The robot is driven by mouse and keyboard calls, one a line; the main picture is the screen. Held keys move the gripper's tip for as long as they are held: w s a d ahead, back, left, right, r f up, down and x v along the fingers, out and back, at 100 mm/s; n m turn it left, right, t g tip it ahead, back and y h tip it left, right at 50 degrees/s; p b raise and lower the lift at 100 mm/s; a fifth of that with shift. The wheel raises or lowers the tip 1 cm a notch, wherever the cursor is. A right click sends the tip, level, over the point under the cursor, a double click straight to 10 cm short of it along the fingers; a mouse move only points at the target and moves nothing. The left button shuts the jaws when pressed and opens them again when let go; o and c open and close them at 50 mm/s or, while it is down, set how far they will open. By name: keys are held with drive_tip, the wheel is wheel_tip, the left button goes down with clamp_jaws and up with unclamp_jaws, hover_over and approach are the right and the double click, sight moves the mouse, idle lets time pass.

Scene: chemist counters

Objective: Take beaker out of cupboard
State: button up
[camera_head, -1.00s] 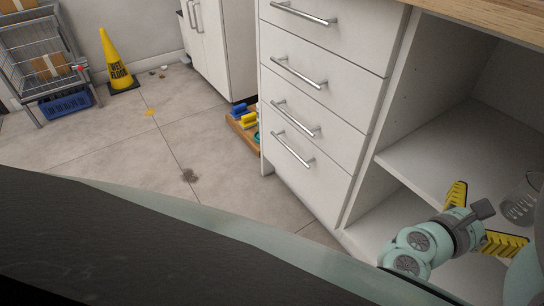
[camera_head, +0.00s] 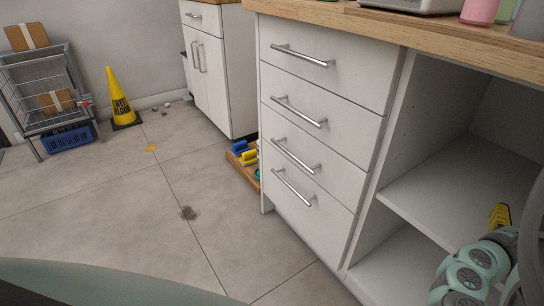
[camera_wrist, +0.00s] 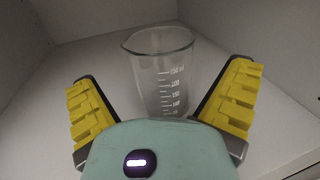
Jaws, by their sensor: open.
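The clear glass beaker (camera_wrist: 160,65) with white volume marks stands upright in the cupboard in the wrist view. My gripper (camera_wrist: 160,95) is open, with one yellow-padded finger on each side of the beaker. I cannot tell whether either finger touches the glass. The beaker's lower part is hidden by my gripper's body. In the head view one yellow finger of my gripper (camera_head: 499,216) shows at the open cupboard's shelf (camera_head: 440,190); the beaker is not visible there.
A drawer unit (camera_head: 315,130) adjoins the open cupboard on the left, under a wooden countertop (camera_head: 420,35). An orange tray (camera_head: 241,168) with coloured items lies on the floor. A yellow cone (camera_head: 119,95) and a wire cart (camera_head: 45,95) stand far left.

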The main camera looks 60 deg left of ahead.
drive_tip(key=shift+b+x, duration=0.8)
drive_tip(key=shift+x, duration=1.8)
drive_tip(key=shift+d+r, duration=0.1)
drive_tip(key=shift+r, duration=0.05)
drive_tip(key=shift+c, duration=0.3)
drive_tip(key=c, duration=1.1)
